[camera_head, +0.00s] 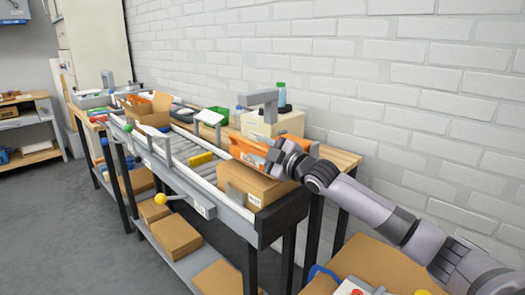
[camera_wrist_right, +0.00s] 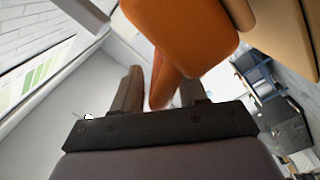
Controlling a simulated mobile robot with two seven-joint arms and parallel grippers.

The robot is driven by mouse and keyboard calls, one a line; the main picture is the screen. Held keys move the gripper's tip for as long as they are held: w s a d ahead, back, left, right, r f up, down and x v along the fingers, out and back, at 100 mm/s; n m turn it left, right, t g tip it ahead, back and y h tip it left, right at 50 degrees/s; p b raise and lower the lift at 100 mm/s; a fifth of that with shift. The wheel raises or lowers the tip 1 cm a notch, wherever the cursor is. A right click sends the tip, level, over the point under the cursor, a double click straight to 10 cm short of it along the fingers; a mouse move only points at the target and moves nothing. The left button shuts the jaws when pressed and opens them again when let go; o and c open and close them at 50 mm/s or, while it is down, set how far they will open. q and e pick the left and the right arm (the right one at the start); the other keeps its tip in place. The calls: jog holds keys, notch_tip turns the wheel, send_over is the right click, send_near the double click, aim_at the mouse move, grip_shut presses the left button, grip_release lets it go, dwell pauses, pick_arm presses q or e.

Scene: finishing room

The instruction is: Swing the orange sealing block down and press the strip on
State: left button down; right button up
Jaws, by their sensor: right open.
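The orange sealing block (camera_head: 247,149) is at the right end of the conveyor bench, above a closed brown carton (camera_head: 262,187). My right gripper (camera_head: 273,157) reaches in from the right and is beside the orange block, just over the carton. In the right wrist view the orange block (camera_wrist_right: 190,32) fills the top middle. Part of it shows between the two fingers of my right gripper (camera_wrist_right: 160,88), which are apart. I cannot tell whether they touch it. No strip can be made out. My left gripper is not in view.
A grey post with a cream box (camera_head: 272,124) stands behind the orange block by the white brick wall. An open carton (camera_head: 150,110) is farther left. Cartons (camera_head: 174,236) lie on the lower shelf.

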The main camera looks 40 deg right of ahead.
jog(key=shift+s, duration=0.1)
jog(key=shift+s+d+f+b, duration=0.15)
jog(key=shift+s+b, duration=0.15)
jog(key=shift+s, duration=1.9)
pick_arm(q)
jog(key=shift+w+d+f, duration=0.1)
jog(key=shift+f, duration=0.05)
pick_arm(e)
jog(key=shift+s+d, duration=0.15)
jog(key=shift+s, duration=1.15)
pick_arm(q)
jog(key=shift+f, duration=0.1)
